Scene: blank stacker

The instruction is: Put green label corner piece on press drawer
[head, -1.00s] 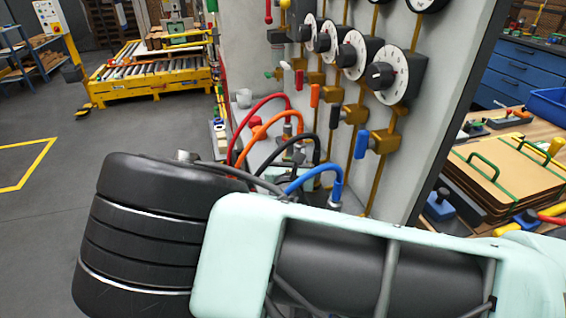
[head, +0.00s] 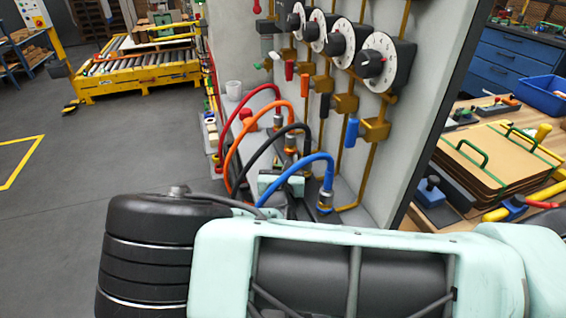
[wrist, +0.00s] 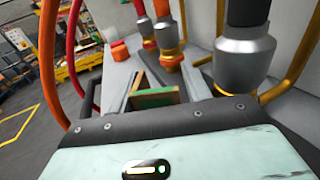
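I cannot make out the press drawer.
Red, orange, black and blue hoses (head: 318,160) arch close around my gripper. A grey panel with dials (head: 378,62) rises behind. A workbench with brown boards (head: 492,160) is at right. A yellow roller conveyor (head: 140,68) stands back left, with open floor before it.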

